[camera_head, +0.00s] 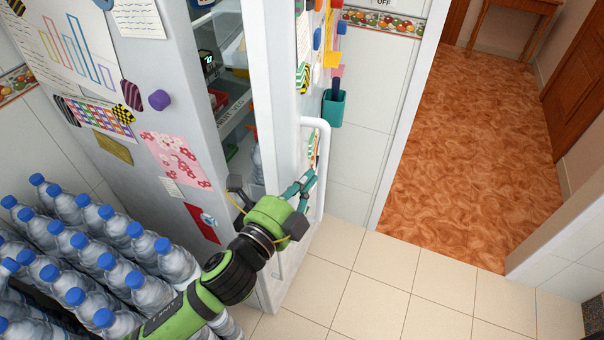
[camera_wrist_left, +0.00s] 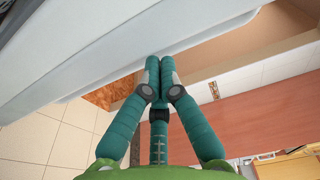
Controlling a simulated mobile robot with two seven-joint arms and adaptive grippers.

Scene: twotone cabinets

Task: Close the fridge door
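The white fridge (camera_head: 190,90) stands at the left, and its door (camera_head: 281,100) is partly open, with lit shelves showing in the gap. The door has a white vertical bar handle (camera_head: 322,180) on its outer face. My left gripper (camera_head: 309,181) is at the door, with its teal fingertips beside the handle; I cannot tell whether they touch it. In the left wrist view the left gripper's fingers (camera_wrist_left: 160,68) are closed together, with nothing visible between them, close below a large white surface. My right gripper is not in view.
Several blue-capped water bottles (camera_head: 90,250) stand at the lower left beside the fridge. Magnets and a teal cup (camera_head: 334,108) are on the door's outer face. Tiled floor (camera_head: 400,290) is clear at the right, and a doorway opens onto an orange floor (camera_head: 470,150).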

